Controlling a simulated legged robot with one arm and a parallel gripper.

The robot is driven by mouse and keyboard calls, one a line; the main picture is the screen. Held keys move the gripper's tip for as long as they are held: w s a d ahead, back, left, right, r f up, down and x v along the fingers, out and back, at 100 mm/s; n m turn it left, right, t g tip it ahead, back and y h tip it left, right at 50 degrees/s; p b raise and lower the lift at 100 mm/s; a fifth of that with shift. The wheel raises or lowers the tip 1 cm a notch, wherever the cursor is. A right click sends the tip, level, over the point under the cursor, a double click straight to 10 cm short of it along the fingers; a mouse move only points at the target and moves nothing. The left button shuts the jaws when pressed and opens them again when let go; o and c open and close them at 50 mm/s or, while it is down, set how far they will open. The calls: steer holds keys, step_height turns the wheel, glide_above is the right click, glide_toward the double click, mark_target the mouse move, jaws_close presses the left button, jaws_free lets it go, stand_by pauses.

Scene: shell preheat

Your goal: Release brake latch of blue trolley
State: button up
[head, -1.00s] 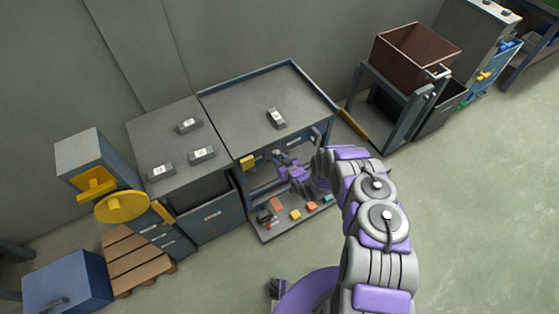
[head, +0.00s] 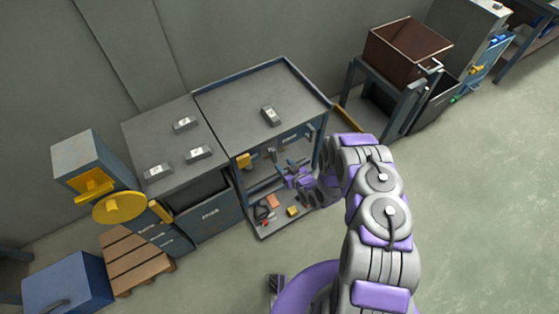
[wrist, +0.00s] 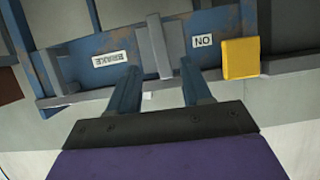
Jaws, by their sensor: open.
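The blue trolley (head: 232,105) has a grey top, a blue rim and a lower shelf. In the wrist view its blue rail (wrist: 100,48) carries an upside-down BRAKE label (wrist: 111,59) and an upside-down ON label (wrist: 203,41). A grey upright latch bar (wrist: 160,45) sits between the labels. A yellow block (wrist: 240,58) is right of it. My gripper (wrist: 160,75) is open, its two blue fingers pointing at the rail, one on each side of the bar's lower end. I cannot tell if they touch it. In the head view my gripper (head: 288,167) is at the trolley's front, partly hidden by my arm.
Several small coloured items, such as a yellow piece (head: 292,211), lie on the lower shelf. A grey cabinet (head: 205,215) adjoins the trolley on the left. A brown bin (head: 405,50) on a stand is to the right. Open floor (head: 480,210) lies at right.

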steer(key=v, duration=0.9)
steer(key=shift+p, duration=0.35)
steer(key=shift+w+d, duration=0.1)
